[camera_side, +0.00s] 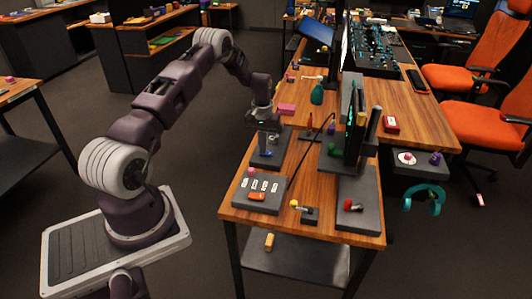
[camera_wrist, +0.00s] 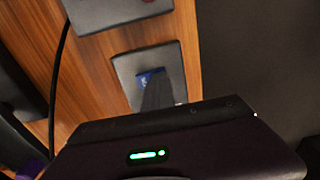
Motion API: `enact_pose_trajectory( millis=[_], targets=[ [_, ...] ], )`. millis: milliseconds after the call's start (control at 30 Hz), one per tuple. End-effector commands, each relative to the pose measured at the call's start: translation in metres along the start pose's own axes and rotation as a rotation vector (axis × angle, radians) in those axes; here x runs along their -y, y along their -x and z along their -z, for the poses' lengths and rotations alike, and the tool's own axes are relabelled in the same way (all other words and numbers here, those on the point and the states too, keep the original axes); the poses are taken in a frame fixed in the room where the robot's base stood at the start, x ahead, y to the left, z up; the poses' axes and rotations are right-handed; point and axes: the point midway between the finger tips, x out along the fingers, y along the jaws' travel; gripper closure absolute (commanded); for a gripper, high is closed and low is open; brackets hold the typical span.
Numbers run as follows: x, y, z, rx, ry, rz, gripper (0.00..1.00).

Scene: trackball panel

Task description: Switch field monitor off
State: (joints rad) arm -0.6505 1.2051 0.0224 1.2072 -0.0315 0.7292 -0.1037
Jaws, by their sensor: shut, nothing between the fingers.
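A thin dark upright panel (camera_side: 353,130) with a bright green and cyan edge stands right of centre in the side view. It is seen nearly edge-on, and I cannot tell for sure that it is the field monitor or whether it is on. My gripper (camera_side: 269,140) points down over a dark grey plate (camera_side: 264,160) at the table's left edge. In the wrist view my gripper (camera_wrist: 160,92) is shut and empty, its fingers in front of a small blue part (camera_wrist: 150,76) on that grey plate (camera_wrist: 128,68). The fingers partly hide the blue part; contact cannot be told.
A grey box with white labelled keys (camera_side: 262,187) and a red-knobbed base (camera_side: 352,206) are at the near end. A black cable (camera_wrist: 57,75) runs across the wood. A pink block (camera_side: 287,110) lies behind my gripper.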

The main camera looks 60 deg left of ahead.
Motion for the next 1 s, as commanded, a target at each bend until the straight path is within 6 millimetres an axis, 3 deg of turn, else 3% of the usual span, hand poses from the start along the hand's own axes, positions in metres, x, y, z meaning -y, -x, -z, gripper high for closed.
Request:
enact_pose_trajectory(
  millis=[700,1000],
  targets=[
    [0.0,0.066,0.0,0.0,-0.001,0.0,1.0],
    [0.0,0.07,0.0,0.0,-0.001,0.0,1.0]
  ],
)
